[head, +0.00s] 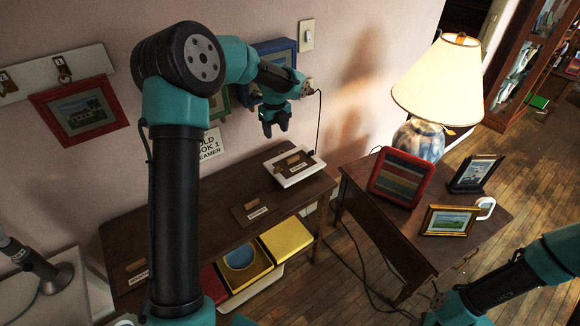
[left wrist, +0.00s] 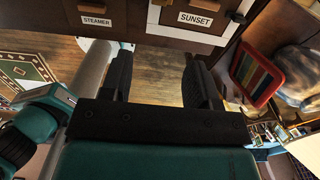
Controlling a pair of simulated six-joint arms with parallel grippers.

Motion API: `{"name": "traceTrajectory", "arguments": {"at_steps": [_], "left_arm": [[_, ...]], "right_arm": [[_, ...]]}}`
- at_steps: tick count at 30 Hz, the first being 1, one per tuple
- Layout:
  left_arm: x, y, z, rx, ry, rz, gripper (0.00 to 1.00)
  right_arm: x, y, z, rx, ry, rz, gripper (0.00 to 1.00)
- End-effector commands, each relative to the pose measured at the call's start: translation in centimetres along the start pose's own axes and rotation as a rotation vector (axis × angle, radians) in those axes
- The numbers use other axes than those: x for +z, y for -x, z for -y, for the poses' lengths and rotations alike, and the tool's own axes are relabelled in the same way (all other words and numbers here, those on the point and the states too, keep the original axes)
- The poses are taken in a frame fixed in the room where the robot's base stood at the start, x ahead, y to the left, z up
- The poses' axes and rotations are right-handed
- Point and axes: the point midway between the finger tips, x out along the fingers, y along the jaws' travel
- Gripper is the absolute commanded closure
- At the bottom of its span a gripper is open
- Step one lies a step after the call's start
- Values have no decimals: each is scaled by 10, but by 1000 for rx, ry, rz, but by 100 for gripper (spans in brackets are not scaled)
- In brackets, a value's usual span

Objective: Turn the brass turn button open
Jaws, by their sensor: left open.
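My left gripper (head: 275,124) hangs open and empty, pointing down, in front of the wall and above the back of the dark side table. In the left wrist view its two dark fingers (left wrist: 158,62) are apart with nothing between them. Beyond them are a STEAMER label (left wrist: 97,21) and a SUNSET label (left wrist: 195,18), each below a wooden block. My right gripper is not in view.
The side table (head: 205,225) carries wooden blocks with labels, one on a raised white-edged panel (head: 297,173). A lamp (head: 437,85) and photo frames stand on the right table (head: 370,226). A blue frame (head: 280,46) hangs behind my left wrist. A cord hangs beside it.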

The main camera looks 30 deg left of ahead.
Motion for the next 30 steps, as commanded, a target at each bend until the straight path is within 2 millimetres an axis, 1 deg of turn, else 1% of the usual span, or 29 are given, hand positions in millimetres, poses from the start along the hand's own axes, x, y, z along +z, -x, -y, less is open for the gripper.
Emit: {"name": "traceTrajectory", "arguments": {"at_steps": [8,11,14,20,30], "left_arm": [[0,-1,0,-1,2,-1,45],[0,-5,0,-1,2,-1,45],[0,-12,0,1,2,-2,45],[-1,-40,0,2,4,-3,45],[-1,-98,-1,2,4,-3,45]], "right_arm": [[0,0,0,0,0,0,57],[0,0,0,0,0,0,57],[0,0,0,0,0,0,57],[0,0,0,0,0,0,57],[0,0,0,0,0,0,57]]}}
